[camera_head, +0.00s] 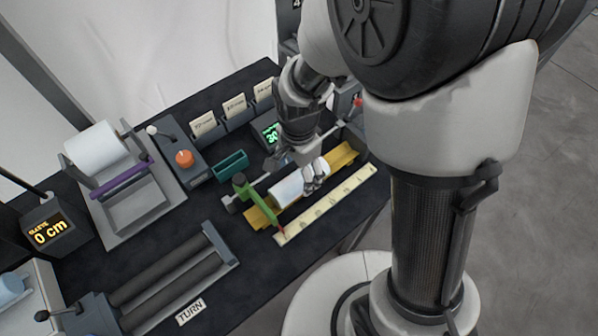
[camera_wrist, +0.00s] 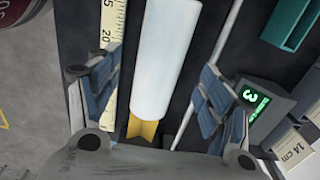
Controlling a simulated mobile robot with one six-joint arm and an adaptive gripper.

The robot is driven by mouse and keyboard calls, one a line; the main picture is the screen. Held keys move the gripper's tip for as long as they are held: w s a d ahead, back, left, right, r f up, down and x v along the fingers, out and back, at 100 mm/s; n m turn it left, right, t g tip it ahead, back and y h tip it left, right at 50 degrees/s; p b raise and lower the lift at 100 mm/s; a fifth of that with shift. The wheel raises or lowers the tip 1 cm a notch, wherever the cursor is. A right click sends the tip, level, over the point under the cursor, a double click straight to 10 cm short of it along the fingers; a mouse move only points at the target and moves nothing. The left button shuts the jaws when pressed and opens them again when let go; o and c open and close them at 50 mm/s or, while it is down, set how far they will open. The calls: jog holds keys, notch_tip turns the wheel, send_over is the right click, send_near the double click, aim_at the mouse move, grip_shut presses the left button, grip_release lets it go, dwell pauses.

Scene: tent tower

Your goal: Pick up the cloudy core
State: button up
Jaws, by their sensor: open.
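A whitish cylinder, which looks like the cloudy core (camera_head: 288,190), lies in a yellow V-shaped cradle (camera_head: 343,156) on the dark bench. In the wrist view the core (camera_wrist: 165,45) runs up the middle of the picture, with the yellow cradle (camera_wrist: 141,129) showing at its near end. My gripper (camera_head: 313,174) is over the core's right part in the head view. In the wrist view my gripper (camera_wrist: 158,80) is open, with one finger on each side of the core. I cannot tell how high the fingers are above it.
A ruler strip (camera_head: 328,205) lies along the cradle's front. A green upright piece (camera_head: 243,188) stands at its left end. A teal tray (camera_head: 231,163), a green-lit display (camera_head: 271,132) and card holders (camera_head: 236,107) sit behind. Dark rollers (camera_head: 165,272) and a white roll (camera_head: 96,147) are left.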

aim_at(300, 176)
jog(key=shift+w+d+f+b, duration=0.1)
jog(key=shift+f+b, duration=0.5)
jog(key=shift+f, duration=0.8)
jog(key=shift+d+f+b, duration=0.1)
jog(key=shift+f+b, duration=0.45)
jog(key=shift+f, duration=0.8)
jog(key=shift+r, duration=0.1)
jog(key=c, duration=1.5)
